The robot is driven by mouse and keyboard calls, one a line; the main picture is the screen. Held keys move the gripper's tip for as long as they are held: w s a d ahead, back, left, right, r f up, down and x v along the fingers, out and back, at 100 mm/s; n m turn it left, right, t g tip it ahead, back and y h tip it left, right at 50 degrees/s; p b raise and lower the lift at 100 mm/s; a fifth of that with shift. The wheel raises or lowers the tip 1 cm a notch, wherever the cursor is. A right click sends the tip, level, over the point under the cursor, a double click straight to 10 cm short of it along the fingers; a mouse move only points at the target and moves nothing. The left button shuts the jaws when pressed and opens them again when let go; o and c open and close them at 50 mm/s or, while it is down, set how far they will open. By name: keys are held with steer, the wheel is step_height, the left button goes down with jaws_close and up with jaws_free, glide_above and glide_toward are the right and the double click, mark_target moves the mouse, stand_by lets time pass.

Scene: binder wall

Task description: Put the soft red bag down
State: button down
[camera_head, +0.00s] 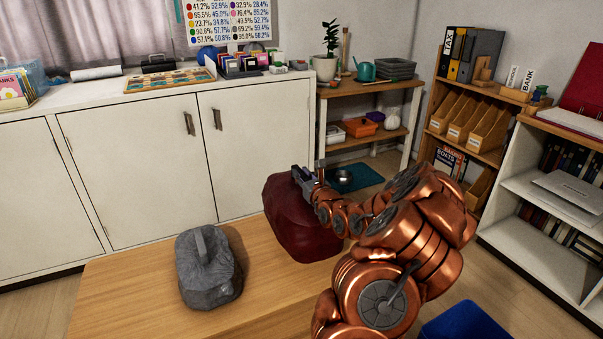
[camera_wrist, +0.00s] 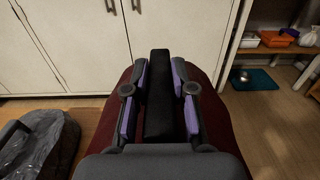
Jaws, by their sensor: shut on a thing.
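The soft red bag (camera_head: 297,222) is dark red and is at the right part of the wooden table (camera_head: 130,290) in the head view. My gripper (camera_head: 307,178) is at its top. In the wrist view the red bag (camera_wrist: 110,120) lies below my gripper (camera_wrist: 159,95), whose purple-padded fingers are shut on the bag's black handle (camera_wrist: 158,80). The bag hangs or stands upright at the table's far right edge. Whether its underside touches the table cannot be told, as my arm hides part of it.
A grey bag (camera_head: 207,268) stands on the table left of the red bag; it also shows in the wrist view (camera_wrist: 40,145). White cabinets (camera_head: 150,170) stand behind the table. A blue bin (camera_head: 468,322) is on the floor at lower right. Bare tabletop lies around the grey bag.

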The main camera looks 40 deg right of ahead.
mark_target(302, 203)
steer(key=shift+f+b, duration=0.75)
steer(key=shift+f, duration=1.9)
steer(key=c, duration=0.9)
jaws_free()
steer(key=shift+f, duration=0.1)
steer(key=shift+s+a, duration=0.1)
steer(key=shift+s, duration=0.45)
steer(key=shift+v, duration=5.45)
